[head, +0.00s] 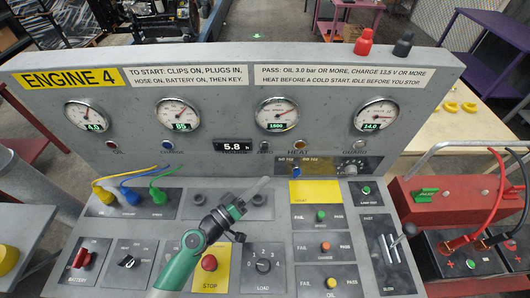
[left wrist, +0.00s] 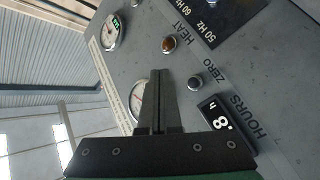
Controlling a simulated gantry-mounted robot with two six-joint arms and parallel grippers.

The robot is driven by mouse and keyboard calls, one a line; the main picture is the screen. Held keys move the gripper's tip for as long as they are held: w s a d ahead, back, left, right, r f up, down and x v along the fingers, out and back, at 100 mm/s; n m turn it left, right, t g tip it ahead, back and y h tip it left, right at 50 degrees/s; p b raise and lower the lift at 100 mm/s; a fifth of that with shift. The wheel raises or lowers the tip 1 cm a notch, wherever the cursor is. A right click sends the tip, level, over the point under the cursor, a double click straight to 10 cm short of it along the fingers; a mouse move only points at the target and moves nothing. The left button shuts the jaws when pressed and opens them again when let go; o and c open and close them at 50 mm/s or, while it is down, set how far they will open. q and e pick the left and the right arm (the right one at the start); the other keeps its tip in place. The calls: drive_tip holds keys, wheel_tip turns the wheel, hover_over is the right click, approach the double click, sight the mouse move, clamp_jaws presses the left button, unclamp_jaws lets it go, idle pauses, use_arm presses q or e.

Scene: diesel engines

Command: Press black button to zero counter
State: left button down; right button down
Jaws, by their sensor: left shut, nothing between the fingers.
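The black button (head: 265,147) sits on the upright face of the grey engine panel, just right of the hour counter (head: 234,146), which reads 5.8 h. In the left wrist view the black button (left wrist: 194,83) lies beside the word ZERO, and the counter (left wrist: 216,121) is partly visible. My left gripper (head: 265,182) is shut and empty, pointing up toward the panel face, below the button in the head view. In the left wrist view its fingertips (left wrist: 159,72) appear beside the button, apart from it in the picture. My right gripper is not in view.
Round gauges line the panel above the counter. An orange HEAT lamp (head: 299,145) is right of the button. Below are the red STOP button (head: 209,262), the LOAD knob (head: 263,265) and colored plugs with cables (head: 125,191).

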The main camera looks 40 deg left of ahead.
sight(265, 146)
use_arm(q)
drive_tip(key=w+a+b, duration=0.1)
drive_tip(key=w+a, duration=0.5)
drive_tip(key=shift+a+b, duration=0.15)
drive_tip(key=shift+b, duration=0.15)
idle(0.3)
drive_tip(key=shift+w+r, duration=0.1)
drive_tip(key=shift+w, duration=0.1)
idle(1.7)
drive_tip(key=shift+w+a+b, duration=0.2)
drive_tip(key=shift+a+b, duration=0.1)
drive_tip(key=shift+b, duration=0.05)
